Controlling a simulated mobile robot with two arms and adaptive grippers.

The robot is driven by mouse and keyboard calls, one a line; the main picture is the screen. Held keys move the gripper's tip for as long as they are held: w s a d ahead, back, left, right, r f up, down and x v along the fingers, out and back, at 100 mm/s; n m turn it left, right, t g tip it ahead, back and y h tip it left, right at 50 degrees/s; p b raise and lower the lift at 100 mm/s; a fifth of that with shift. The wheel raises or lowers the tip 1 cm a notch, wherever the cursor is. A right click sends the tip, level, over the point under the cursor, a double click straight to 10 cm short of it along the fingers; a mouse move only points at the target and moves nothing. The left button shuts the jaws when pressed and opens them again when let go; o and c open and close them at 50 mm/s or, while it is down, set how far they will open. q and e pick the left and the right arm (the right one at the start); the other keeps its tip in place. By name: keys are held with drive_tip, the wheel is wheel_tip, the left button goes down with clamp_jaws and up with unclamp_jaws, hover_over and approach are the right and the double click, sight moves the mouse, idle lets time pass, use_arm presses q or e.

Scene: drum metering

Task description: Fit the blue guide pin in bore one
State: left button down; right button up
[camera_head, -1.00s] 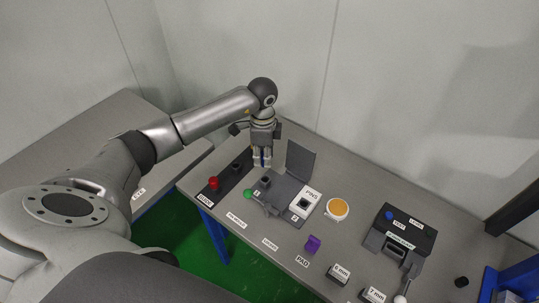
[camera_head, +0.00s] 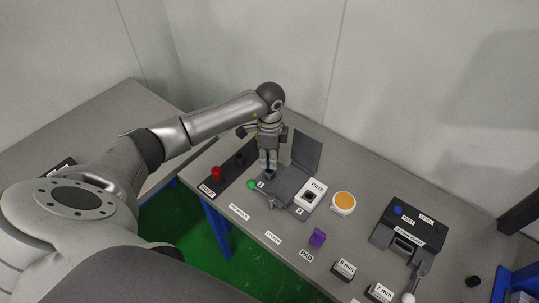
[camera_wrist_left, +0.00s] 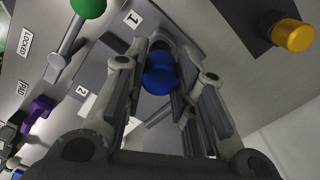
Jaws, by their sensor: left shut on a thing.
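The blue guide pin (camera_wrist_left: 160,73) shows in the left wrist view with its round blue head between the fingers of my left gripper (camera_head: 269,173). The gripper is shut on it, pointing down over the number 1 end of the grey fixture (camera_head: 290,182). In the wrist view a grey round collar (camera_wrist_left: 160,41) by the label 1 (camera_wrist_left: 132,18) shows just beyond the pin head. The pin's lower end is hidden, so I cannot tell whether it is inside bore one. My right gripper is not in view.
A green ball-ended lever (camera_head: 252,185) is close to the gripper, at the fixture's front. A red knob (camera_head: 216,173) stands left on a dark strip. The white PINS block (camera_head: 312,194), a round orange-topped dish (camera_head: 343,203) and a purple block (camera_head: 317,237) are to the right.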

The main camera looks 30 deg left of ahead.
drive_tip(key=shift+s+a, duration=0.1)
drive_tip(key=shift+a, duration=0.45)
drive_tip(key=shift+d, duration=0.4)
use_arm(q)
drive_tip(key=shift+p, duration=0.3)
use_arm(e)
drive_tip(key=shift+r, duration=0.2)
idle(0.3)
use_arm(q)
drive_tip(key=shift+f+b, duration=0.3)
drive_tip(key=shift+f, duration=0.1)
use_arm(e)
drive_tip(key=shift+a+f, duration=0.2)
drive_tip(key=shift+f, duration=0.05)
use_arm(q)
drive_tip(key=shift+f+b, duration=0.9)
drive_tip(key=shift+f, duration=0.45)
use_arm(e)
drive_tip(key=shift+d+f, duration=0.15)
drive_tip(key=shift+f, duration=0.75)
use_arm(q)
drive_tip(key=c, duration=1.1)
unclamp_jaws()
drive_tip(key=shift+r, duration=0.1)
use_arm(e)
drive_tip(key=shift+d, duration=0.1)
use_arm(q)
wheel_tip(320, 180, up, 12)
